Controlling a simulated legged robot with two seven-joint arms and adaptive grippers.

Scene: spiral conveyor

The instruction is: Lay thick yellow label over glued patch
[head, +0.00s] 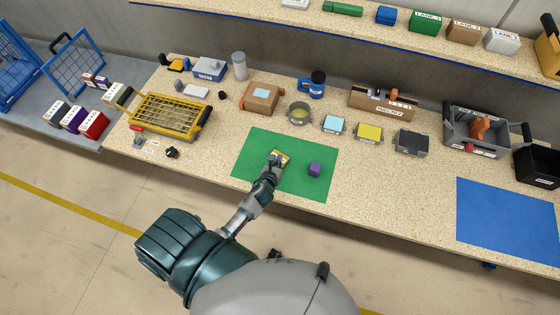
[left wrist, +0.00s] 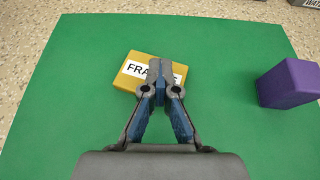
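A thick yellow slab with a white label reading "FRA…" (left wrist: 133,70) lies on the green mat (head: 250,142); it also shows in the head view (head: 284,155). My left gripper (head: 275,159) is over this slab. In the left wrist view its fingertips (left wrist: 153,64) are together and cover part of the slab and its lettering. I cannot tell whether they touch it. The slab reaches out on both sides of the fingers. A cardboard box (head: 261,104) behind the mat has a pale blue patch (head: 261,93) on top. My right gripper is not in view.
A purple cube (left wrist: 287,83) sits on the mat, right of the slab. Behind the mat stand a round pot (head: 299,113) and small trays with blue (head: 333,125) and yellow (head: 369,132) contents. A yellow basket (head: 170,116) is at left. A blue mat (head: 507,220) lies clear at right.

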